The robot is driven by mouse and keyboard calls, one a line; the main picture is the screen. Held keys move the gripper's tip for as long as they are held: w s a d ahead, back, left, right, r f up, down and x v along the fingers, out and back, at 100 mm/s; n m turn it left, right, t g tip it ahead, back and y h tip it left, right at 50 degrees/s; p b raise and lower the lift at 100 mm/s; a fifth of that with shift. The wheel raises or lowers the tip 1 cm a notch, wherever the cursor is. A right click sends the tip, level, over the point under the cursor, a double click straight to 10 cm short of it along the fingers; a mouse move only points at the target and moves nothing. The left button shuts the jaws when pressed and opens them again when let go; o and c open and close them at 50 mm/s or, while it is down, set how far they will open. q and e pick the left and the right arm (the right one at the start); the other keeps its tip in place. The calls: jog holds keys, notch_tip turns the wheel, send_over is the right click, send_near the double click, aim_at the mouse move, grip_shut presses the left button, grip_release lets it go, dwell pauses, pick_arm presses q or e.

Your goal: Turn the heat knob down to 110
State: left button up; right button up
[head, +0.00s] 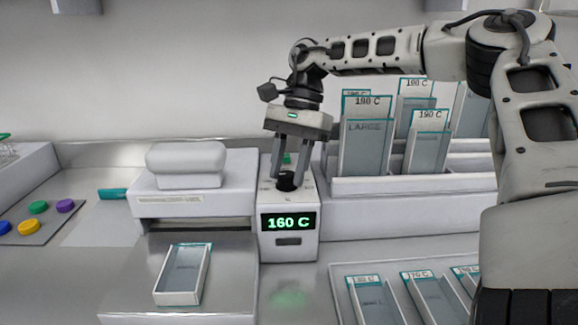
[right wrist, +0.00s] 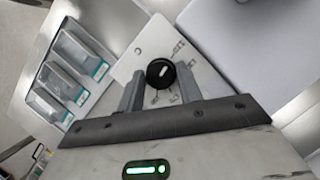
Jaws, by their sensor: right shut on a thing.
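The heat knob (head: 288,180) is a small black dial on top of a white control box (head: 290,248). The box's front display (head: 288,222) reads 160 C in green. My right gripper (head: 291,178) points down over the box, with its fingers on either side of the knob and shut on it. In the right wrist view the black knob (right wrist: 160,73), with a white mark, sits between the two fingertips (right wrist: 160,82). My left gripper is not in view.
A white sealer-like machine (head: 190,180) stands left of the box, with a tray (head: 183,274) in front. A rack (head: 410,185) of labelled pouches stands right, and more labelled trays (head: 365,300) lie at lower right. Coloured buttons (head: 38,207) are far left.

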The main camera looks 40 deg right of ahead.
dwell(0.3)
jog(key=o, duration=1)
jog(key=p+v, duration=0.2)
jog(key=v, duration=1.3)
jog(key=shift+d+r, duration=0.2)
jog(key=shift+r, duration=0.15)
